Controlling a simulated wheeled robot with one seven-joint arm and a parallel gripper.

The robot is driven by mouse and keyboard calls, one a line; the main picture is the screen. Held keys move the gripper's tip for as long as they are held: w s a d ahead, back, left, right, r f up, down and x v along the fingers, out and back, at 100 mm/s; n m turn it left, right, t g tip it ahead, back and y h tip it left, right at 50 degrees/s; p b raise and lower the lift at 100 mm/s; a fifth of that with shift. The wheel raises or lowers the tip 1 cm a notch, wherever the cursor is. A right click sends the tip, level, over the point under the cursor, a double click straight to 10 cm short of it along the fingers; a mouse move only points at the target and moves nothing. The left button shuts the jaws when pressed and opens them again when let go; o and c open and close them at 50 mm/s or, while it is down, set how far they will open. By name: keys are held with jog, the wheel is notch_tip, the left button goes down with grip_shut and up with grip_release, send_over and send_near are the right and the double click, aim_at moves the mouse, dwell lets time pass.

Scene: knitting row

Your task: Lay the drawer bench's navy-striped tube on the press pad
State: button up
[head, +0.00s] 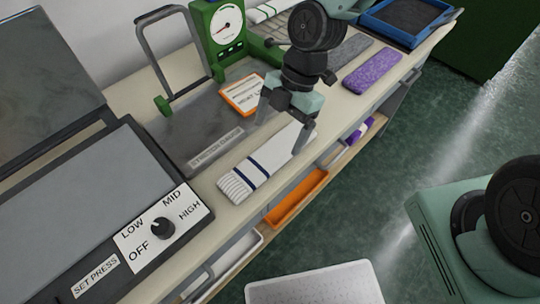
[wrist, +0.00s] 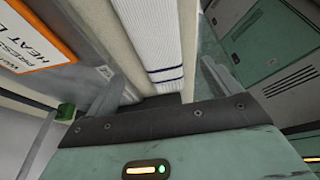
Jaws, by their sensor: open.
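The navy-striped tube (head: 240,183), white and ribbed with two navy bands, lies flat on the drawer bench (head: 205,192) near its front edge. My gripper (head: 284,128) is open, pointing down over the tube's far half, with the fingers on either side. In the wrist view the tube (wrist: 154,35) runs between the open fingers, its navy bands close to the gripper body. I cannot tell whether a finger touches it. The press pad (head: 75,175) is the bare grey surface of the set press at the left, with the lid (head: 45,65) raised.
A green dial gauge (head: 228,30) and grey handle frame (head: 165,50) stand behind. An orange-edged card (head: 238,98) lies near the gripper. A purple tube (head: 372,71), a grey tube (head: 350,50) and a blue tray (head: 405,20) lie farther along. An orange drawer (head: 297,197) juts out below.

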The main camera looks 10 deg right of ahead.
aim_at(270, 155)
jog(key=shift+p+x, duration=0.3)
jog(key=shift+x, duration=2.85)
jog(key=shift+w+d, duration=0.1)
jog(key=c, duration=1.1)
